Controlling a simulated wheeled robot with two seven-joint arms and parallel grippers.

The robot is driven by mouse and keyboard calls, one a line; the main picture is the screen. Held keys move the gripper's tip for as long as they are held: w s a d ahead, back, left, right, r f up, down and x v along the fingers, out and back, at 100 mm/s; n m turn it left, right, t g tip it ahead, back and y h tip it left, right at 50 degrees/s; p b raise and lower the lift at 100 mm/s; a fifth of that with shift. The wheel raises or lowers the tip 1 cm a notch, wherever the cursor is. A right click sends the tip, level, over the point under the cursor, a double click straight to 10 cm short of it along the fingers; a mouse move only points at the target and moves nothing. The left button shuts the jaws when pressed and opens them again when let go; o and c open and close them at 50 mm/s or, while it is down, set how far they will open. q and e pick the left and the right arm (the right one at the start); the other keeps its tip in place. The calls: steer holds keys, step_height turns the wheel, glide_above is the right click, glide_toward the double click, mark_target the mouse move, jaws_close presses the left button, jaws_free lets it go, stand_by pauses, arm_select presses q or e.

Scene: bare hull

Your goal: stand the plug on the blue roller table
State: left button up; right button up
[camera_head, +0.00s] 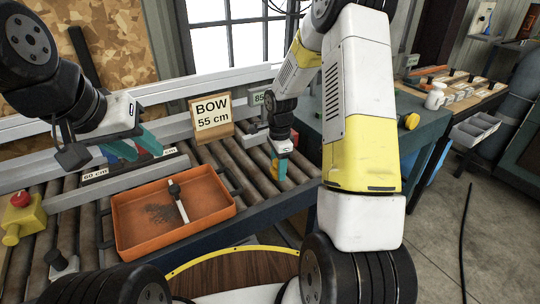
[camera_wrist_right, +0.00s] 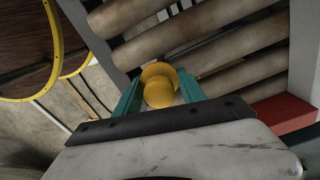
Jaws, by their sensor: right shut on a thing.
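My right gripper (camera_head: 281,165) is shut on the yellow plug (camera_head: 273,168) at the right part of the roller table, near its front edge. In the right wrist view the rounded yellow plug (camera_wrist_right: 160,90) sits between the teal fingers of the right gripper (camera_wrist_right: 160,98), with rollers beyond it. I cannot tell whether the plug touches the rollers. The blue roller table (camera_head: 262,209) has a dark blue front rail and brown rollers. My left gripper (camera_head: 137,148) is open and empty above the left part of the table.
An orange tray (camera_head: 135,241) holding a pale-handled tool (camera_head: 178,203) lies on the rollers. Behind stands a "BOW 55 cm" sign (camera_head: 212,117). A yellow box with a red button (camera_head: 22,217) is at the left. Another yellow thing (camera_head: 409,121) lies on the green table (camera_head: 424,112).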

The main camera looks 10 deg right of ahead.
steer(key=shift+f, duration=0.2)
steer(key=o, duration=1.4)
steer(key=shift+c, duration=0.2)
